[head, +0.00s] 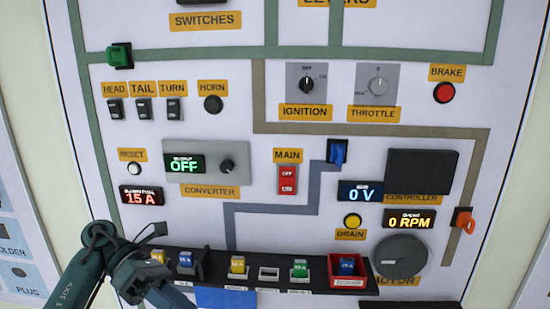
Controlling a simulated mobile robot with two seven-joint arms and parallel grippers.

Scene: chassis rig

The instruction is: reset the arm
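My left arm (98,240) comes in at the lower left, dark teal, bent at a joint in front of the panel. Its gripper end (150,268) is beside the left end of the black fuse rack and covers part of it. The fingers are dark and partly hidden by the arm, so I cannot tell if they are open or shut. No held object shows. My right gripper is not in view.
A black rack (215,264) holds several coloured fuses along the panel's bottom; one blue fuse (347,265) sits in a red holder (347,283). An orange lever (465,221) sticks out at right.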

